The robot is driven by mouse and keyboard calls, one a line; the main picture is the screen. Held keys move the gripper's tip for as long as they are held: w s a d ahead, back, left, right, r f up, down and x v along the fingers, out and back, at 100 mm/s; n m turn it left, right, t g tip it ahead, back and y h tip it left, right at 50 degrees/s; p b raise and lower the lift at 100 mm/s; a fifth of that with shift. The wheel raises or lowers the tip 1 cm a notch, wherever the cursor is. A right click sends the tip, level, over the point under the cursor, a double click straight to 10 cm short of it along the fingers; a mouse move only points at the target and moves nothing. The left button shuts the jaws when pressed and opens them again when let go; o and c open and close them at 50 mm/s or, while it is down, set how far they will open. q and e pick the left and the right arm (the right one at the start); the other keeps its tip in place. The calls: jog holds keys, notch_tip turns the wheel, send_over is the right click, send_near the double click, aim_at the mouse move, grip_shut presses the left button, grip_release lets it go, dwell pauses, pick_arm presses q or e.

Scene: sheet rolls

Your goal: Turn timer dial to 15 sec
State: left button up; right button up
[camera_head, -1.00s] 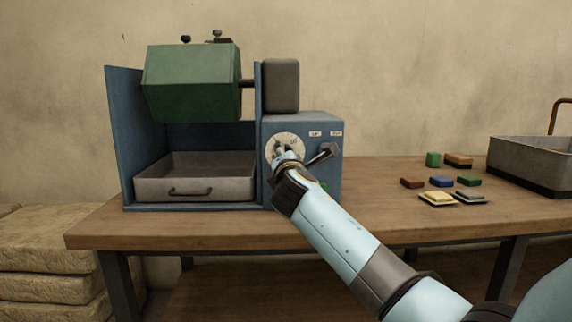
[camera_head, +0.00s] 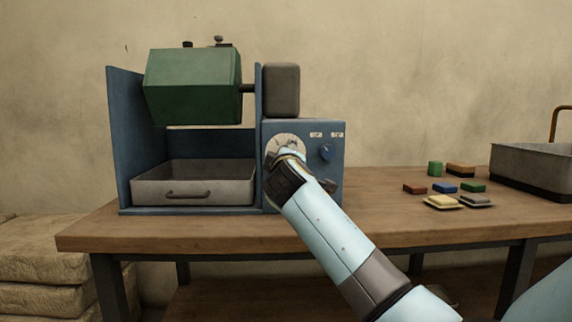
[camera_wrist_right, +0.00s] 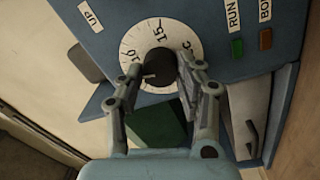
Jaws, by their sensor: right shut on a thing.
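The timer dial (camera_head: 277,147) is a round white scale on the blue front panel of the machine. The right wrist view shows its scale (camera_wrist_right: 143,33) with 10 and 15 marked and a dark round knob (camera_wrist_right: 160,66) at its centre. My right gripper (camera_head: 288,150) is at the dial. In the wrist view the fingers of my right gripper (camera_wrist_right: 163,75) stand on either side of the knob, shut on it. A small light mark shows on the knob's lower left, but I cannot tell which number the knob points to. My left gripper is out of view.
A green drum (camera_head: 192,87) hangs over a grey drawer tray (camera_head: 193,186). Several small coloured blocks (camera_head: 445,187) lie on the table (camera_head: 400,222); a grey bin (camera_head: 530,168) stands at far right.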

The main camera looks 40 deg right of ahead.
pick_arm(q)
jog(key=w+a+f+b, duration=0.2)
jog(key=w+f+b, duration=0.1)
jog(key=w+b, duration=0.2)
jog(key=shift+b, duration=0.55)
pick_arm(e)
jog(key=shift+f+m+g, duration=0.1)
jog(key=shift+m+g, duration=0.2)
jog(key=shift+m, duration=4.85)
jog(key=shift+m+g, duration=0.3)
jog(key=shift+m, duration=4.85)
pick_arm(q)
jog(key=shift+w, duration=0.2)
pick_arm(e)
jog(key=o, duration=0.9)
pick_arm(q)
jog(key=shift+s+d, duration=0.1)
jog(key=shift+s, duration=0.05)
pick_arm(e)
jog(key=shift+o, duration=1.2)
